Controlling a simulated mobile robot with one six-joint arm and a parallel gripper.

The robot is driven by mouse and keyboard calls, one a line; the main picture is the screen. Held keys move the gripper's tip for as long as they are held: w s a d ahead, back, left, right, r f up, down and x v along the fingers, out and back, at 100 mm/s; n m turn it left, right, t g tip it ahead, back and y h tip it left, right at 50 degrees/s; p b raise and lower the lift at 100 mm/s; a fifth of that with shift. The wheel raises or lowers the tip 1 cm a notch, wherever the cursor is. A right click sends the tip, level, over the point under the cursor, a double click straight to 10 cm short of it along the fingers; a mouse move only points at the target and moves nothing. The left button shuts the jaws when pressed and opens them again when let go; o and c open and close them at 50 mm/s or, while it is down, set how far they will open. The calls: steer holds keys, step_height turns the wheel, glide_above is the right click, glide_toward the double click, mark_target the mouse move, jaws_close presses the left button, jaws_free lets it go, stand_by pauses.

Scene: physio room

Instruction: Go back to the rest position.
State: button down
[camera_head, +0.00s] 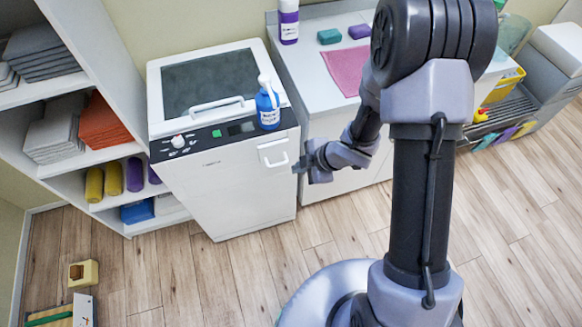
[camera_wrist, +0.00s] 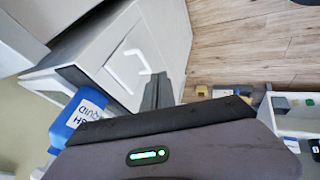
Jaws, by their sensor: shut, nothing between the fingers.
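My gripper (camera_head: 303,168) is shut and empty. In the head view it is in the air in front of the white machine's right side, near the white handle. In the wrist view the shut fingers (camera_wrist: 158,92) point toward the machine's white front. My arm reaches down from the upper right to it. No object is between the fingers.
A white lidded machine (camera_head: 235,180) stands close to my gripper, with a blue bottle (camera_head: 267,105) on its front edge. A counter (camera_head: 318,60) with a pink cloth (camera_head: 346,72) is at its right. Shelves (camera_head: 85,75) are at the left.

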steer(key=d+r+m+t+h, duration=0.25)
steer(key=d+r+m, duration=0.35)
steer(key=r, duration=0.4)
steer(key=d+r+m+t+h, duration=0.1)
steer(key=d+r+m+h, duration=0.45)
steer(key=r, duration=0.55)
steer(key=s+a+r+m+y, duration=0.1)
steer(key=s+r+m, duration=0.2)
steer(key=s, duration=0.3)
steer(key=s+a+r+m+g+y+b, duration=0.1)
steer(key=s+a+r+m+y, duration=0.1)
steer(key=s+m, duration=0.3)
steer(key=s+a+r+m+y, duration=0.1)
steer(key=s+r+m, duration=0.3)
steer(key=s, duration=0.5)
steer(key=shift+a+m+y+b, duration=0.35)
steer(key=shift+a+m, duration=0.1)
steer(key=shift+a, duration=0.2)
steer(key=shift+g, duration=0.25)
